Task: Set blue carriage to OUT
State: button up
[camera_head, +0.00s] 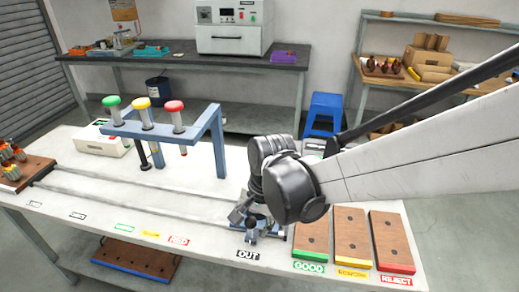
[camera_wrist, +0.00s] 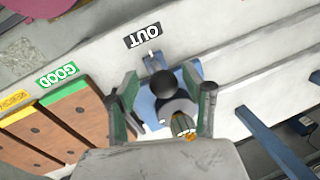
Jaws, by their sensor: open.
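The blue carriage (camera_head: 262,226) is at the right end of the rail, level with the black OUT label (camera_head: 248,255). In the wrist view the blue carriage (camera_wrist: 149,103) has its small front tab close to the OUT label (camera_wrist: 142,35). A black round knob (camera_wrist: 165,83) stands on it. Beside the knob is a grey round part with a green and orange piece (camera_wrist: 183,124). My gripper (camera_wrist: 168,88) is open, with one finger on each side of the knob. I cannot tell whether either finger touches it. In the head view my wrist hides much of the carriage.
Wooden trays marked GOOD (camera_head: 312,232), yellow (camera_head: 351,240) and REJECT (camera_head: 391,244) stand right of the carriage. A blue frame (camera_head: 190,130) with green, yellow and red knobs spans the rail to the left. A tray of parts (camera_head: 18,178) is at the far left. The rail between is clear.

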notch_tip(320, 180, up, 12)
jog(key=d, duration=0.2)
jog(key=shift+s+f, duration=0.2)
jog(key=shift+s, duration=0.25)
jog(key=shift+d, duration=0.2)
jog(key=s+d+n+t+h, duration=0.1)
jog(key=s+d+n+t, duration=0.1)
jog(key=d, duration=0.8)
jog(key=s+d+n+t+h, duration=0.1)
jog(key=s+d+t, duration=0.3)
jog(key=d, duration=0.7)
jog(key=shift+s+r+n, duration=0.45)
jog(key=shift+s+n, duration=0.15)
jog(key=shift+s, duration=0.35)
